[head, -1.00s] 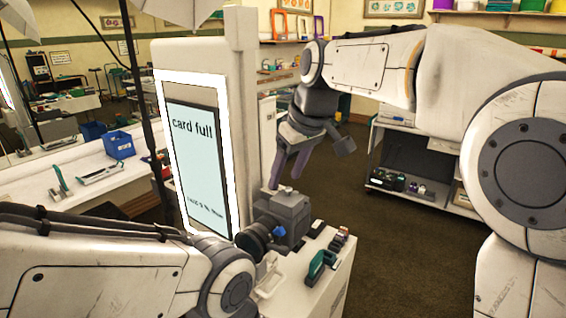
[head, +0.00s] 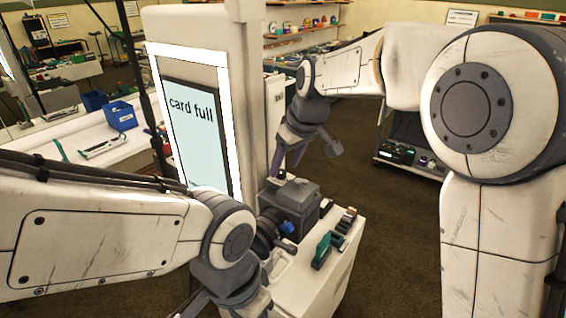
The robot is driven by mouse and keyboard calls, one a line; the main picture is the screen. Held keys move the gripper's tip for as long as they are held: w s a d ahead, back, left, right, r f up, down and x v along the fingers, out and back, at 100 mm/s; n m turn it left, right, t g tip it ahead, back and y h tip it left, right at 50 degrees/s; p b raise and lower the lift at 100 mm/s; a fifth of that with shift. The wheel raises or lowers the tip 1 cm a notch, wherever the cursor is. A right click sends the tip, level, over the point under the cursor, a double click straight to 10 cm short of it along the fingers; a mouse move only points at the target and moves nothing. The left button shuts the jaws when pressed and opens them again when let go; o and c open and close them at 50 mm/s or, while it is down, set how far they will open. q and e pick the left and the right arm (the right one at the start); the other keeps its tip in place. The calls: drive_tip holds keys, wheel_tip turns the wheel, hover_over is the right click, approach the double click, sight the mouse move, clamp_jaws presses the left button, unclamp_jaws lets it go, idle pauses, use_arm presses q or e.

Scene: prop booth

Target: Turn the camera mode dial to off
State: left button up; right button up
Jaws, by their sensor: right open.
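A dark grey camera (head: 290,200) stands on a white counter, with its dark lens (head: 264,230) towards the lower left and a blue part (head: 287,227) on its side. A small grey knob (head: 281,173), apparently the mode dial, sits on top; its setting is too small to read. My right gripper (head: 284,164) is open, fingers pointing down, just behind and above the camera top. Whether it touches the dial cannot be told. My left gripper (head: 205,300) is at the bottom edge, left of the camera, mostly cut off and hidden by its wrist.
A tall lit panel (head: 195,130) reading "card full" stands behind the camera's left. A teal-handled item (head: 322,250) and small dark blocks (head: 346,220) lie on the white counter (head: 300,290) right of the camera. Open floor lies to the right.

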drive_tip(key=shift+x, duration=1)
clamp_jaws()
drive_tip(key=shift+n, duration=0.3)
drive_tip(key=shift+d+n+g+y+b, duration=0.1)
drive_tip(key=shift+n+g+y+b, duration=0.3)
drive_tip(key=shift+n, duration=0.6)
drive_tip(key=n, duration=0.2)
drive_tip(key=shift+w+n+g+y+b, duration=0.15)
drive_tip(key=shift+n+g+y+b, duration=0.15)
drive_tip(key=shift+n+g+b, duration=0.1)
drive_tip(key=n+g, duration=0.1)
drive_tip(key=n, duration=0.1)
drive_tip(key=shift+w+d+r+n, duration=0.1)
drive_tip(key=shift+n, duration=0.2)
drive_tip(key=shift+w+n+g+p, duration=0.15)
drive_tip(key=shift+n+g+p, duration=0.5)
drive_tip(key=shift+n, duration=1.25)
